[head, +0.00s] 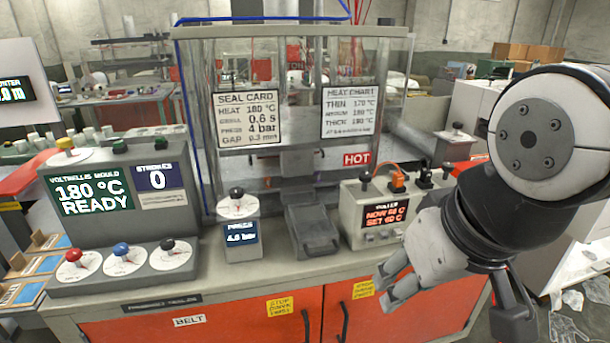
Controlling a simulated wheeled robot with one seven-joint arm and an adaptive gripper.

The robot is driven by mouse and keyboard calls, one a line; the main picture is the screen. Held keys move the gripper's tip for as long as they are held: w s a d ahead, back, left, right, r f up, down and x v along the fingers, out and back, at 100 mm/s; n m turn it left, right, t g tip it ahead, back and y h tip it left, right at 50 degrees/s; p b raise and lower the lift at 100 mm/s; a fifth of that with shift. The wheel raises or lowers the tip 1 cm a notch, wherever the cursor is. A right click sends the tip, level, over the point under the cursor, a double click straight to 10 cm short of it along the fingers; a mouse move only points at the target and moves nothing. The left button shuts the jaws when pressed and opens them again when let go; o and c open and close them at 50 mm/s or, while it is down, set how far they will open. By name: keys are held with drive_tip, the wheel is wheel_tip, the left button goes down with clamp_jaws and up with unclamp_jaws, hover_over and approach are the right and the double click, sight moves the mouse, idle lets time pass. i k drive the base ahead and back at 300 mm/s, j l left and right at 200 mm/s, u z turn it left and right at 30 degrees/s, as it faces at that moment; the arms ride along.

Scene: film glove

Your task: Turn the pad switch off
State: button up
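No label reading "pad" is legible, so I cannot tell for sure which control is the pad switch. A beige control box (352,228) stands on the bench, right of the press. Its dark display (386,215) reads "NOW" and "SET" in orange. On its top are a black knob (365,178), an orange plug-like part (398,180) and a black part (424,177); their settings are too small to read. My gripper (383,287) is open and empty, in front of the bench and below right of the box, apart from it.
A clear-walled press (300,110) marked "HOT" fills the middle. A console (115,195) with red, blue and black knobs is at left. A small knob unit (239,228) stands before the press. Red cabinet doors (200,325) are below the bench top.

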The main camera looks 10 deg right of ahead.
sight(447, 166)
drive_tip(key=z, duration=0.8)
drive_tip(key=i+l+u, duration=0.1)
drive_tip(key=i+l, duration=0.15)
drive_tip(key=i, duration=0.3)
drive_tip(key=i+l+u, duration=0.1)
drive_tip(key=i+l, duration=0.2)
drive_tip(key=i, duration=0.25)
